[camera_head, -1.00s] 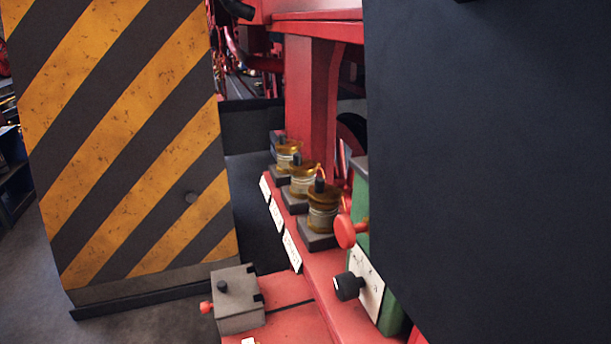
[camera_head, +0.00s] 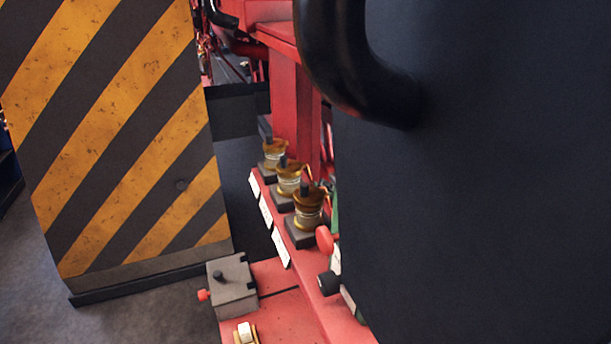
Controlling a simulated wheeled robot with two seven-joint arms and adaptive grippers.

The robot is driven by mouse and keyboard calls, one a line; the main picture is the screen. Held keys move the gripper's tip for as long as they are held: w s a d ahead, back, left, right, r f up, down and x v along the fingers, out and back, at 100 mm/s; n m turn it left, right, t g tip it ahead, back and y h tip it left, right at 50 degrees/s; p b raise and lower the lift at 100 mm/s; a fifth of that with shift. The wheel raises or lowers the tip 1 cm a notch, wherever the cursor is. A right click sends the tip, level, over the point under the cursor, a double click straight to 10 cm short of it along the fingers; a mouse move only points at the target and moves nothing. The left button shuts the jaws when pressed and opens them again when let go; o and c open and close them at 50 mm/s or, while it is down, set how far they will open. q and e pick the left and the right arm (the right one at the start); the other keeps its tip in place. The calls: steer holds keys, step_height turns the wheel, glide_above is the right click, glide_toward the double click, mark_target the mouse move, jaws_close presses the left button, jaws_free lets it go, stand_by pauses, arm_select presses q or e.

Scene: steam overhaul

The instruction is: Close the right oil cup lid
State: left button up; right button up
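Three brass oil cups with dark knobs stand in a row on dark square bases along a red ledge. The nearest cup (camera_head: 308,203) is furthest right. The middle cup (camera_head: 289,178) and the far cup (camera_head: 274,153) stand behind it to the left. The cups are small in the head view, and I cannot tell for certain whether any lid is open or shut. I cannot make out either gripper's fingers, and nothing is seen touching the cups.
A large dark panel (camera_head: 480,210) fills the right side, with a thick black curved tube (camera_head: 345,60) before it. A striped yellow-black panel (camera_head: 120,140) stands left. A grey box (camera_head: 232,285) with a red knob, a red round knob (camera_head: 324,239) and a black knob (camera_head: 328,283) are near the ledge.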

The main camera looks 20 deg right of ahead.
steer(key=s+a+r+n+g+y, duration=0.1)
steer(key=s+a+r+n+g, duration=0.1)
steer(key=s+r+n+g, duration=0.3)
steer(key=s+a+r+n+g, duration=0.25)
steer(key=r+n+g, duration=0.2)
steer(key=r, duration=0.35)
steer(key=n+g+h, duration=0.4)
steer(key=n, duration=0.4)
glide_toward(305, 184)
steer(key=a, duration=0.5)
steer(key=a+p, duration=0.1)
steer(key=a, duration=0.1)
steer(key=s+a+p, duration=0.1)
steer(key=a, duration=0.1)
steer(key=shift+a+f, duration=0.1)
arm_select(q)
steer(key=r, duration=0.1)
steer(key=w+r, duration=0.1)
steer(key=shift+d+r, duration=0.1)
steer(key=shift+r, duration=0.2)
arm_select(e)
steer(key=shift+a+f, duration=0.1)
steer(key=shift+a, duration=0.3)
arm_select(q)
steer(key=shift+s, duration=0.1)
arm_select(e)
jaws_close()
